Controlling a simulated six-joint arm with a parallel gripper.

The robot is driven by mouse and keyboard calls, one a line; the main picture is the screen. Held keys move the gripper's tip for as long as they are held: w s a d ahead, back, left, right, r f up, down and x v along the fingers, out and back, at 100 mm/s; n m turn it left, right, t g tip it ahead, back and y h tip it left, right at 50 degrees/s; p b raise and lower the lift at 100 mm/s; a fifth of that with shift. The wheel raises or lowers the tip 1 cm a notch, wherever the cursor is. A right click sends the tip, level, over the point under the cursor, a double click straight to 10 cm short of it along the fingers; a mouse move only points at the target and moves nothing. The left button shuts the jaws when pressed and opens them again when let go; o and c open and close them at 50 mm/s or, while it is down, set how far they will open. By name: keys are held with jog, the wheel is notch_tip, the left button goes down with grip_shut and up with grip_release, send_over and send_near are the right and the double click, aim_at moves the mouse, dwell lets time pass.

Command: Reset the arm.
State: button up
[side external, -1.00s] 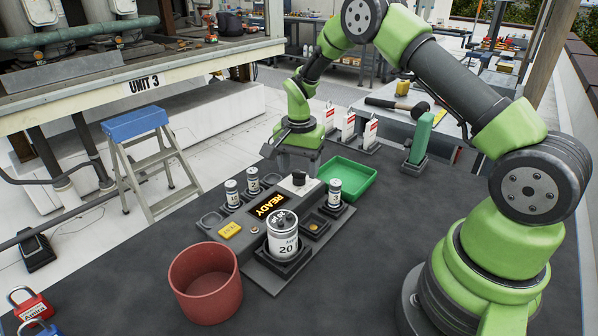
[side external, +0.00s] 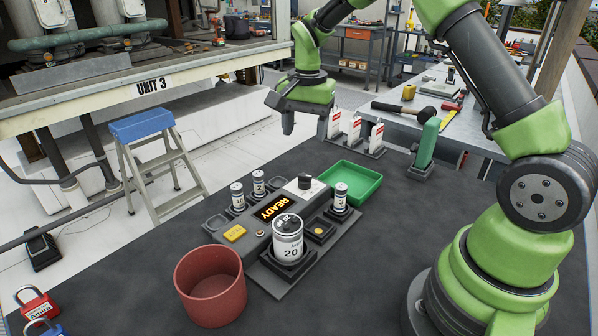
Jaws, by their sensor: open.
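My gripper (side external: 290,124) is raised above the far side of the dark table, left of the white tags. Its jaws are open and I see nothing between them. It is apart from the grey tester station (side external: 265,240) below. On the station stand a large white canister marked 20 (side external: 289,243), two small cylinders at the back left (side external: 237,196) (side external: 259,184), and one at the right (side external: 340,196). The display (side external: 271,208) reads READY. A black knob (side external: 304,182) sits on a white block. A yellow button (side external: 235,233) is at the left.
A red bin (side external: 210,285) stands at the front left, and an empty green tray (side external: 350,183) behind the station. Tags (side external: 355,133) in a rack and a green upright block (side external: 427,142) stand at the back. Padlocks (side external: 36,305) lie at lower left. A step stool (side external: 155,155) stands beyond the table.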

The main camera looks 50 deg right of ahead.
jog(key=s+a+r+n+t, duration=0.2)
jog(key=s+a+r+n, duration=0.1)
jog(key=s+r, duration=0.3)
jog(key=s+a+r+n+t, duration=0.2)
jog(key=s+a+r, duration=0.2)
jog(key=r, duration=0.3)
jog(key=s+a+r+n+t+y, duration=0.1)
jog(key=s+n, duration=0.4)
jog(key=s, duration=0.7)
jog(key=a+t+y, duration=0.1)
jog(key=a, duration=0.1)
jog(key=shift+s+a+t, duration=0.25)
jog(key=shift+a+t, duration=0.15)
